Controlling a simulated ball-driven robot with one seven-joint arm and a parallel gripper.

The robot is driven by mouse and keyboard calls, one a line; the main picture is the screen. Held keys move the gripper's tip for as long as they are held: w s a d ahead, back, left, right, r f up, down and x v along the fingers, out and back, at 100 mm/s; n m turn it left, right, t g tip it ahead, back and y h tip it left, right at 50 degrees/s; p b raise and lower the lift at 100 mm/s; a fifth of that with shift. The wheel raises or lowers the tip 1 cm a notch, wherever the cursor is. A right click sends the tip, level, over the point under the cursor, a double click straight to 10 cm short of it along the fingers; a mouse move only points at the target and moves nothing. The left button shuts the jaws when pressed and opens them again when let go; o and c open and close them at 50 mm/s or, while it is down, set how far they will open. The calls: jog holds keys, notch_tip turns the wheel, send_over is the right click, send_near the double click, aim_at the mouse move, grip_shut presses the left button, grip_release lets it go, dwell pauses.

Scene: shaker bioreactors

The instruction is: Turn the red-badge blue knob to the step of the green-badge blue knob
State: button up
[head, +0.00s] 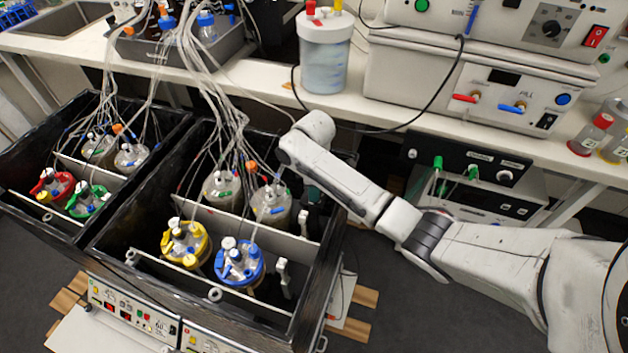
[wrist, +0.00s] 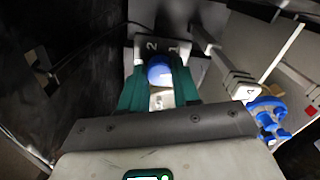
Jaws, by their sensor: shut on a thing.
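In the wrist view, my gripper (wrist: 160,82) has its two green fingers closed on either side of a blue knob (wrist: 159,67). In the head view, my gripper reaches down into the right black box and is mostly hidden by my arm. No second blue knob can be identified for certain.
The right black box (head: 331,262) holds a blue-ringed vessel (head: 240,262), a yellow-ringed vessel (head: 184,243) and two pale ones behind. A white clamp post (head: 283,276) stands near the blue-ringed vessel. Tubes hang over the box. A bench (head: 262,88) with equipment stands behind.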

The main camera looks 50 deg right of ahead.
jog(key=shift+m+p, duration=1.2)
jog(key=shift+m, duration=0.7)
jog(key=o, duration=1.1)
jog(key=shift+c, duration=0.2)
notch_tip(320, 180, up, 11)
jog(key=shift+f, duration=0.15)
